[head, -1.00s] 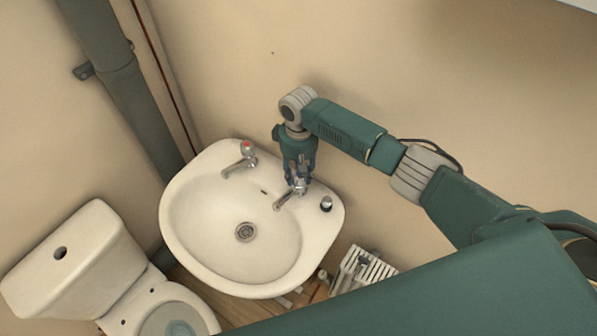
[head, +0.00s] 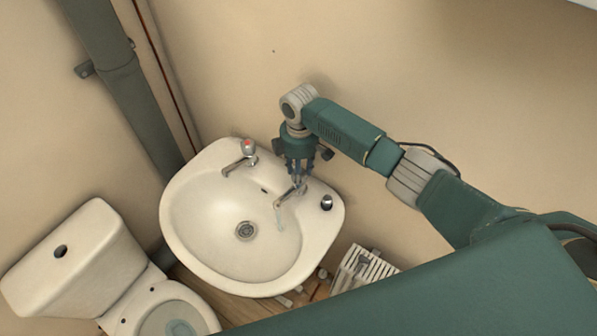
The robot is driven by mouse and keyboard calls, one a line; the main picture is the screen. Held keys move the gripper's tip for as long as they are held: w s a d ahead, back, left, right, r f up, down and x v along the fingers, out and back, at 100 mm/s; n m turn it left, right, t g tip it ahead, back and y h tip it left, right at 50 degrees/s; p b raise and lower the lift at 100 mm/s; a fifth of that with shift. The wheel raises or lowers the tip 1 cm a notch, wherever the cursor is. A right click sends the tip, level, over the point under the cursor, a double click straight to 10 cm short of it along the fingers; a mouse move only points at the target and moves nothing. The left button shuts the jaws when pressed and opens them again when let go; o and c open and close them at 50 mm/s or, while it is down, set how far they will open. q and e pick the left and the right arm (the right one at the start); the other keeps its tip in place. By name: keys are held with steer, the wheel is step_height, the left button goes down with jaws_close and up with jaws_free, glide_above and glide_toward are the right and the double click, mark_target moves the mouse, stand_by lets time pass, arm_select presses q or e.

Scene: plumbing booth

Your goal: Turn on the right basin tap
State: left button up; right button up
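The right basin tap (head: 286,198) stands on the right back of the white basin (head: 184,226). A thin pale bluish streak of water (head: 279,217) shows below its spout. My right gripper (head: 298,182) points down over the tap's head, with its fingers around or against it. The fingers hide the tap's handle, and I cannot tell how tightly they close on it. The left basin tap (head: 242,160), with a red-marked top, stands at the back left of the basin. My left gripper is not in view.
A small dark-topped cylinder (head: 326,203) stands on the basin's right rim. A white toilet (head: 70,262) is at the lower left, and a grey pipe (head: 125,95) runs up the wall. A white slatted rack (head: 365,270) is at the lower right.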

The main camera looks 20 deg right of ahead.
steer(key=shift+s+d+f+n, duration=0.2)
steer(key=shift+s+d+n, duration=0.1)
steer(key=shift+n, duration=0.3)
steer(key=shift+w+d, duration=0.1)
steer(key=o, duration=1.2)
steer(key=shift+r, duration=0.1)
steer(key=shift+c, duration=0.2)
steer(key=shift+r, duration=0.1)
steer(key=shift+w+r, duration=0.1)
steer(key=shift+r, duration=0.15)
step_height(320, 180, up, 11)
steer(key=shift+r, duration=0.2)
